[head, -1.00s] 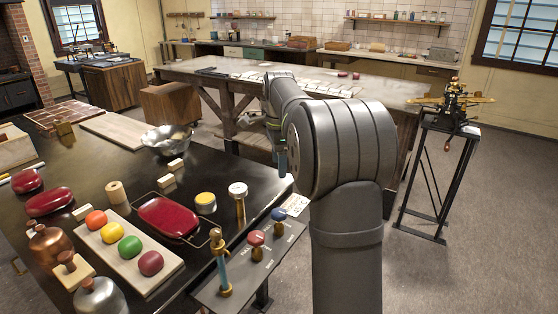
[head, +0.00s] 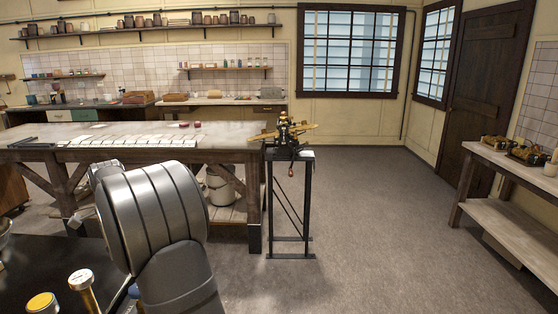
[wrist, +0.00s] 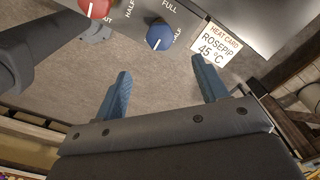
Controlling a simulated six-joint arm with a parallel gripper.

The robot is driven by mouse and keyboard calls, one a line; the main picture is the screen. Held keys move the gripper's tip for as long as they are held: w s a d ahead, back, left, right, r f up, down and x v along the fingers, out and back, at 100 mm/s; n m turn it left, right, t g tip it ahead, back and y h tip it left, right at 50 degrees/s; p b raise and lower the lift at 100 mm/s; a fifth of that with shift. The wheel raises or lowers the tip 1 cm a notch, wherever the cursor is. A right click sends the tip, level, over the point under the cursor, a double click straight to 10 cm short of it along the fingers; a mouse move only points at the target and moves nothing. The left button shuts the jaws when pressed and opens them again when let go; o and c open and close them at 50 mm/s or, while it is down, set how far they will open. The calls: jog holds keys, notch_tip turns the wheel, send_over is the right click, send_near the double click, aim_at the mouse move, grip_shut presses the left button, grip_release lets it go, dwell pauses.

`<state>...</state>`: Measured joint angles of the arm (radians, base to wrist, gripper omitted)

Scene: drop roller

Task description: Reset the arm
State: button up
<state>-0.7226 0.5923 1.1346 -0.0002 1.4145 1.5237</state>
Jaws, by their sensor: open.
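My gripper (wrist: 160,70) is open in the wrist view, with two blue fingers spread apart and nothing between them. It hangs beside the control panel, where a blue knob (wrist: 159,37) and a red knob (wrist: 97,7) show. In the head view my grey arm fills the lower left and hides most of the gripper's area.
The black table (head: 50,265) is at lower left, with a yellow-topped tin (head: 42,303) and a white-topped brass post (head: 82,283). A roller machine (head: 287,132) stands on a black stand. A long workbench (head: 222,138) is behind. Open floor lies right of the stand.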

notch_tip(320, 180, down, 12)
jog(key=shift+r, duration=0.2)
jog(key=shift+r, duration=0.1)
dwell(0.3)
notch_tip(320, 180, up, 17)
notch_tip(320, 180, down, 17)
jog(key=shift+f, duration=0.15)
jog(key=n, duration=0.3)
jog(key=shift+n, duration=0.4)
jog(key=n, duration=0.9)
jog(key=shift+n, duration=2)
